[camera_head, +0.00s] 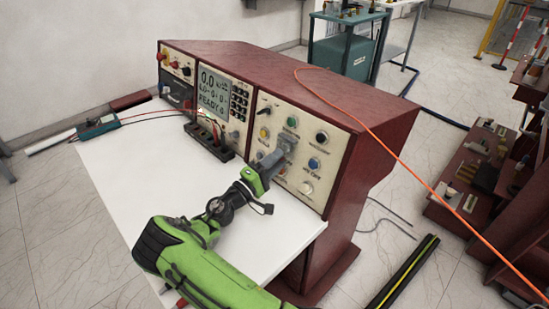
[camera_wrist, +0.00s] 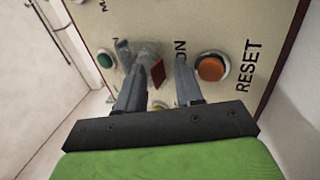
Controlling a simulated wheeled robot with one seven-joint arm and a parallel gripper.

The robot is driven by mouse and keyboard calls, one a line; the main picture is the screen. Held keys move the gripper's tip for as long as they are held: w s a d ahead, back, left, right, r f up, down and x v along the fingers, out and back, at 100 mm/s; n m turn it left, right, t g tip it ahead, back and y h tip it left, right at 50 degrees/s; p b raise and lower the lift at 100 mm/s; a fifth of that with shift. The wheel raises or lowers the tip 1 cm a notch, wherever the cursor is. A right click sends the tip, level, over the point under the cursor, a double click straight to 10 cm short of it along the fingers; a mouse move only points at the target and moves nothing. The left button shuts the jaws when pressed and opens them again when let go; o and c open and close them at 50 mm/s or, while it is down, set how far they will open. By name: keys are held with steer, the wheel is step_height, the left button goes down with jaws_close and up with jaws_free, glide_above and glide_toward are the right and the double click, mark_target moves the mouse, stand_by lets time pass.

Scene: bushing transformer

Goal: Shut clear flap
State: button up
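My gripper (camera_wrist: 162,64) is at the lower part of the control panel (camera_head: 300,128). In the wrist view its two grey fingers stand apart, with a gap between their tips. A red switch part (camera_wrist: 157,72) shows in that gap, close to the left finger. A pale, see-through piece that looks like the clear flap (camera_wrist: 146,52) shows around the switch, partly hidden by the left finger. I cannot tell its angle or whether a finger touches it. In the head view my gripper (camera_head: 284,146) hides this part of the panel.
An orange button (camera_wrist: 212,67) marked RESET is right of the fingers, and a green button (camera_wrist: 105,58) is to the left. The white worktop (camera_head: 130,190) lies below the panel. A small meter (camera_head: 98,126) with leads lies at its far left. An orange cable (camera_head: 400,180) crosses the cabinet's right side.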

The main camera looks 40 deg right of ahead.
steer(key=shift+a+r, duration=0.1)
steer(key=a+r+g+y+p, duration=0.1)
steer(key=a+r+y+p, duration=0.1)
steer(key=r+y+p, duration=0.8)
steer(key=s+a+r+g+y+p, duration=0.1)
steer(key=a+r+y+p, duration=0.1)
steer(key=r+y+p, duration=0.8)
step_height(320, 180, up, 10)
steer(key=p, duration=0.9)
steer(key=shift+s+a+f, duration=0.15)
steer(key=shift+s+a, duration=0.1)
steer(key=shift+a, duration=0.1)
